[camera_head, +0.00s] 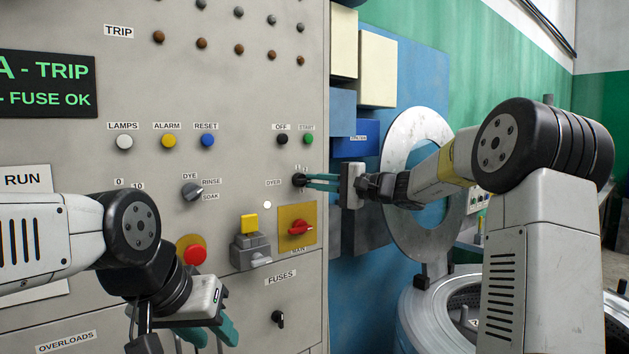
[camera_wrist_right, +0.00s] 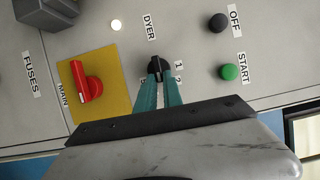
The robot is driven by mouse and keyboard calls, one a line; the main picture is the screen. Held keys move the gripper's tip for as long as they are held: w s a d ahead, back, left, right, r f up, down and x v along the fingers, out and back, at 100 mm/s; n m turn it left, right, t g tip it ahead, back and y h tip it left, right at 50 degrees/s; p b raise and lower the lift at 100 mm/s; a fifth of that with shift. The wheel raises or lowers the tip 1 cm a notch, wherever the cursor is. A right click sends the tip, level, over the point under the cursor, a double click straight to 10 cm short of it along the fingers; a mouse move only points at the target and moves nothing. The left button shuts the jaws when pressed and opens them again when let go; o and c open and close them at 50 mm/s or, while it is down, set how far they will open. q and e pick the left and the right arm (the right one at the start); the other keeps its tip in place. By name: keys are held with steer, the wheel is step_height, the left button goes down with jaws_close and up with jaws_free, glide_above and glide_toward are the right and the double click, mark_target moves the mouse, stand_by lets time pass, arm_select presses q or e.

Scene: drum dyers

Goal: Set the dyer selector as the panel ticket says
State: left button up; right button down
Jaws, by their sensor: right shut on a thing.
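The dyer selector (camera_head: 298,180) is a small black knob on the grey panel (camera_head: 240,120), beside the DYER label. In the right wrist view the knob (camera_wrist_right: 156,66) has marks 1 and 2 beside it; the fingers partly cover the 2. My right gripper (camera_head: 310,183) is shut on the knob, its teal fingers (camera_wrist_right: 158,88) on either side of it. A ticket headed RUN (camera_head: 24,179) is on the panel at the left; my left arm hides its lower text. My left gripper (camera_head: 210,335) is open and empty at the bottom, below the red mushroom button.
Close to the dyer selector are the OFF button (camera_head: 282,139), START button (camera_head: 307,139) and red MAIN switch (camera_head: 300,227). A DYE/RINSE/SOAK knob (camera_head: 192,191) is further left. A drum machine (camera_head: 440,310) stands right of the panel.

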steer(key=shift+s+a+f+m+t, duration=0.3)
steer(key=shift+m+t, duration=0.75)
steer(key=shift+m, duration=1.65)
steer(key=shift+a+f+m+t, duration=0.15)
steer(key=shift+f+m+t, duration=0.65)
steer(key=shift+m, duration=1.9)
steer(key=shift+s+a+f+m+t, duration=0.15)
steer(key=shift+m+t, duration=1.2)
steer(key=shift+m, duration=1.35)
steer(key=shift+r, duration=0.1)
steer(key=c, duration=1.5)
jaws_free()
steer(key=v, duration=0.7)
steer(key=shift+s+d, duration=0.2)
steer(key=shift+s, duration=0.1)
